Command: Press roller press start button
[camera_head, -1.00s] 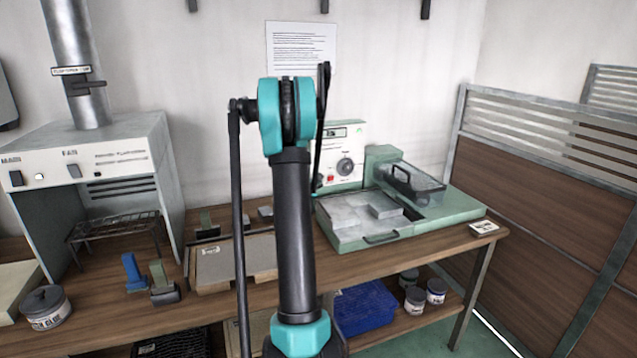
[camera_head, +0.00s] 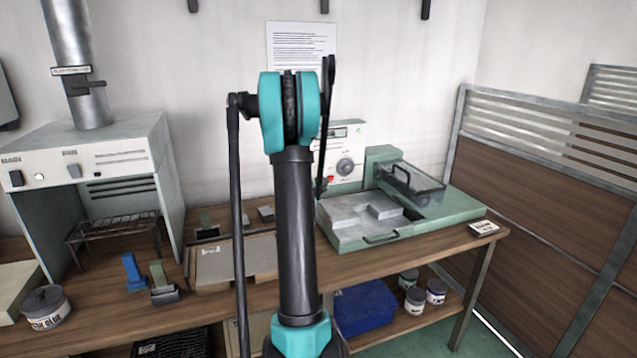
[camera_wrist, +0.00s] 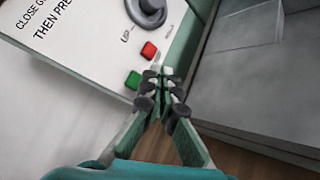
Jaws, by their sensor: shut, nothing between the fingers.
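The roller press (camera_head: 345,238) stands on the bench right of my arm, with an upright white control panel (camera_head: 352,150) at its back. In the wrist view the panel shows a green button (camera_wrist: 133,80), a red button (camera_wrist: 149,50) and a dark knob (camera_wrist: 148,12). The red button also shows small in the head view (camera_head: 331,179). My gripper (camera_wrist: 166,74) is shut and empty. In the wrist view its fingertips appear just right of the green button and below the red one. I cannot tell whether they touch the panel. The head view shows the green button nowhere clearly.

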